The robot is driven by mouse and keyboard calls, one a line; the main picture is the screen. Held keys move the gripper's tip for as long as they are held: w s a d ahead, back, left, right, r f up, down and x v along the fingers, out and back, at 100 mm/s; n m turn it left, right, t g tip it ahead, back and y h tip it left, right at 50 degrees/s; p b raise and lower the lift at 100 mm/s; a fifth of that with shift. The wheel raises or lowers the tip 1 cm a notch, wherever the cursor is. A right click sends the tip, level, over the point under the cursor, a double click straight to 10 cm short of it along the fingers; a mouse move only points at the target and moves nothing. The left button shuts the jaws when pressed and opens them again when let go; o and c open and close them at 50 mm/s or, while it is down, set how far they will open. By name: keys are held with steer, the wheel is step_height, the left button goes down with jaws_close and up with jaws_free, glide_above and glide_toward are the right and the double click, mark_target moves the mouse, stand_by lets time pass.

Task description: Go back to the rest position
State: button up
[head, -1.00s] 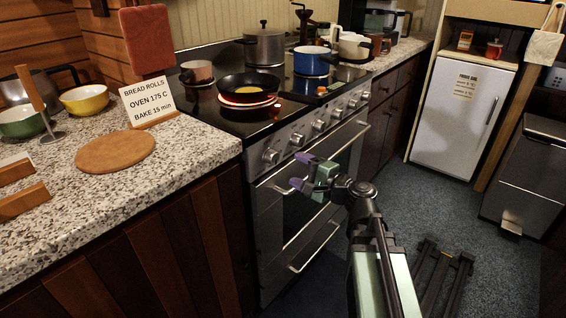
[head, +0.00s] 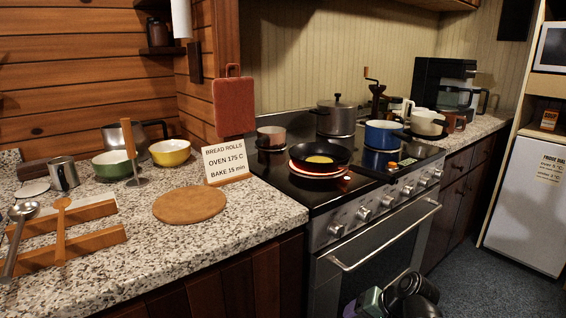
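My gripper (head: 370,303) shows only in part at the bottom edge of the head view, in front of the oven door (head: 385,258). Its greenish and purple parts sit beside dark arm joints, and its fingertips are cut off or hidden. I cannot tell whether it is open or shut, and I see nothing held in it. It is below the level of the stove top and apart from the things on the counter.
A black frying pan (head: 333,155) with something yellow in it sits on a red-glowing burner. Pots stand behind it. The counter (head: 250,207) at left holds a round board (head: 190,205), bowls and utensils. Floor (head: 500,290) is open before the white fridge (head: 530,200).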

steer(key=s+a+f+n+g+h+p, duration=0.1)
steer(key=s+a+f+n+g+h, duration=0.1)
steer(key=s+a+n+g+h, duration=0.3)
step_height(320, 180, up, 27)
steer(key=d+t+h+p, duration=0.1)
steer(key=p, duration=2.5)
steer(key=shift+w+d+f+m+p, duration=0.15)
steer(key=shift+w+d+m+p, duration=0.15)
steer(key=shift+d+p, duration=0.1)
